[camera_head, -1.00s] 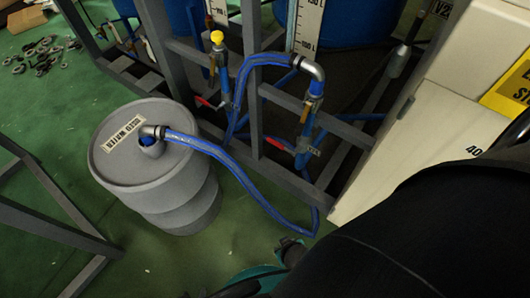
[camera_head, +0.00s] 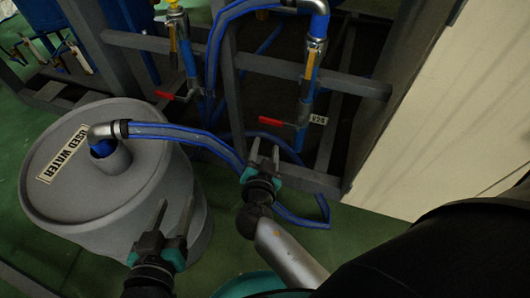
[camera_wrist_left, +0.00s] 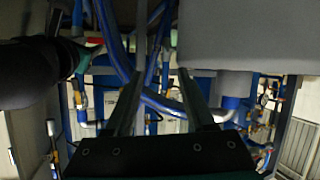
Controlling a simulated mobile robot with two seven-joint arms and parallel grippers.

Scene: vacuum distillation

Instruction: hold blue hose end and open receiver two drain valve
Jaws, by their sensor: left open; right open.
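The blue hose (camera_head: 190,137) ends in a metal elbow (camera_head: 103,131) seated in the opening of the grey drum's top. It runs right, down behind my right gripper and along the floor. Two blue pipes on the frame carry red valve handles: a left one (camera_head: 166,95) and a right one (camera_head: 270,122) beside a tag. I cannot tell which is receiver two's drain valve. My left gripper (camera_head: 174,208) is open and empty in front of the drum, below the hose; its fingers also show in the left wrist view (camera_wrist_left: 157,88). My right gripper (camera_head: 263,154) is open, below the right handle.
The grey drum (camera_head: 62,207), labelled "USED WATER", stands at left on the green floor. Grey frame bars (camera_head: 250,63) cross behind the valves. A cream cabinet (camera_head: 430,130) bounds the right side.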

